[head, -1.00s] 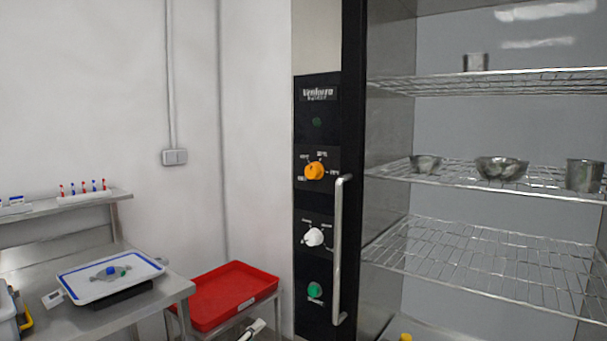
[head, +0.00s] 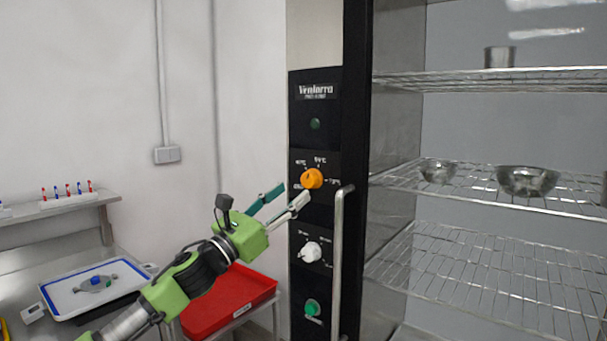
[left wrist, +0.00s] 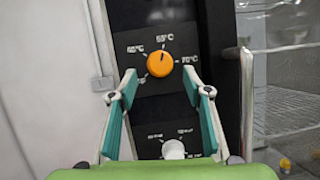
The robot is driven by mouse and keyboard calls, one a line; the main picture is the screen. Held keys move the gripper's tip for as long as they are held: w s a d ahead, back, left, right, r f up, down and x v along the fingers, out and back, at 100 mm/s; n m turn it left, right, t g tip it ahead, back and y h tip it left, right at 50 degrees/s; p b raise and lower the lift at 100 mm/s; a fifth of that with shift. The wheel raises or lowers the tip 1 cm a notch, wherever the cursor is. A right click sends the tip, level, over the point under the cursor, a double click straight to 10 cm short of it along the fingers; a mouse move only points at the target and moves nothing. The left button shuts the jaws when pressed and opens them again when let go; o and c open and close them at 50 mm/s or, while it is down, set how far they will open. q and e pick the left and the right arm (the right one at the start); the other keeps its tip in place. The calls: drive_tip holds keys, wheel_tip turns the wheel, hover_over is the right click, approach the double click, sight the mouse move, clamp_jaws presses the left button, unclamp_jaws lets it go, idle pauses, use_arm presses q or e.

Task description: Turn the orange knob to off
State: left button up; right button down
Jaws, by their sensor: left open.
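The orange knob (head: 312,178) sits on the black control panel (head: 316,120) left of the rack cabinet. It shows large in the left wrist view (left wrist: 160,65), with temperature labels around it. A small dark mark on it seems to point up toward the top label. The label at its lower left is partly hidden by a finger. My left gripper (head: 293,193) is open and empty, just left of and below the knob. In the left wrist view its fingertips (left wrist: 159,78) stand apart, either side of the knob's lower edge, seemingly short of touching. My right gripper is not in view.
A white knob (head: 311,252) and a green button (head: 312,307) sit lower on the panel. A vertical metal handle (head: 338,260) stands close to its right. A red tray (head: 215,318) lies below my left arm. Wire shelves (head: 480,190) hold metal bowls.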

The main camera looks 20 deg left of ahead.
sight(306, 180)
use_arm(q)
drive_tip(key=p+x, duration=0.1)
drive_tip(key=x, duration=0.4)
drive_tip(key=shift+w+r+p, duration=0.1)
drive_tip(key=shift+r+p, duration=0.05)
drive_tip(key=shift+p, duration=0.15)
drive_tip(key=shift+w+d, duration=0.15)
drive_tip(key=shift+w, duration=0.1)
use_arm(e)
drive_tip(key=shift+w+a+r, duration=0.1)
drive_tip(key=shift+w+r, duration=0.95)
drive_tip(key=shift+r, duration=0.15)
use_arm(q)
drive_tip(key=c, duration=1.1)
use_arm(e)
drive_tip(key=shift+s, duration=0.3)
